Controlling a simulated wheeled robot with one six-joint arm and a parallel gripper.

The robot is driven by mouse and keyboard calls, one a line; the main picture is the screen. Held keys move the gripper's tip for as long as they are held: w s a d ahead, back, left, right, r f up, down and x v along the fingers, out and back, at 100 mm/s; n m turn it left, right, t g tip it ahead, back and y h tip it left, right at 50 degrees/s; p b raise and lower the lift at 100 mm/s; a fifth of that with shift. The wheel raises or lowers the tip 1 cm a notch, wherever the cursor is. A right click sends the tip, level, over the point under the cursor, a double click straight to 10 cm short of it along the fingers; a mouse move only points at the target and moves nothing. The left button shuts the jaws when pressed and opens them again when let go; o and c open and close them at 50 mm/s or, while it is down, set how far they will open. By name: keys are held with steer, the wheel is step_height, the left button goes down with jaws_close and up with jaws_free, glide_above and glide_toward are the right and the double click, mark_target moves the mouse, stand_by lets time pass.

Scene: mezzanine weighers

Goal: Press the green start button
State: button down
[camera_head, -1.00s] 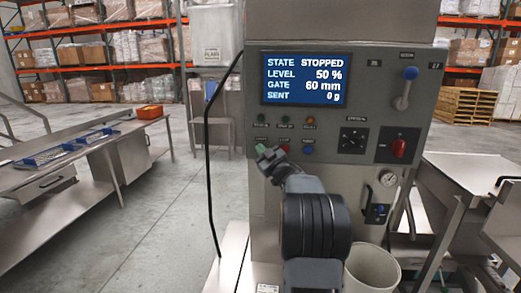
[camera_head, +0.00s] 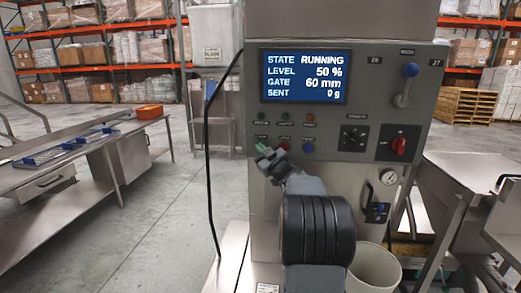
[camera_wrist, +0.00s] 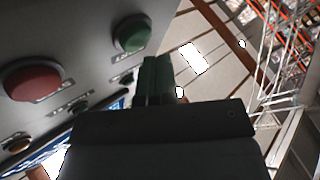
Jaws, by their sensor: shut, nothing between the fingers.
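The green start button (camera_wrist: 132,33) is a round cap on the grey control panel (camera_wrist: 70,30) in the wrist view. A red button (camera_wrist: 33,80) sits beside the green one. The display (camera_head: 304,77) on the machine reads STATE RUNNING, LEVEL 50 %, GATE 60 mm, SENT 0 g.
A blue button (camera_head: 307,148), a black dial (camera_head: 352,138) and a red rotary switch (camera_head: 398,146) are on the same panel. A blue-knobbed lever (camera_head: 405,88) is at upper right. A pale bin (camera_head: 372,270) stands below. A steel table (camera_head: 70,155) is at left.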

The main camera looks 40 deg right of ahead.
stand_by(0.3)
steer(key=shift+s+a+b, duration=1.4)
steer(key=shift+s+a, duration=0.4)
steer(key=shift+s, duration=0.05)
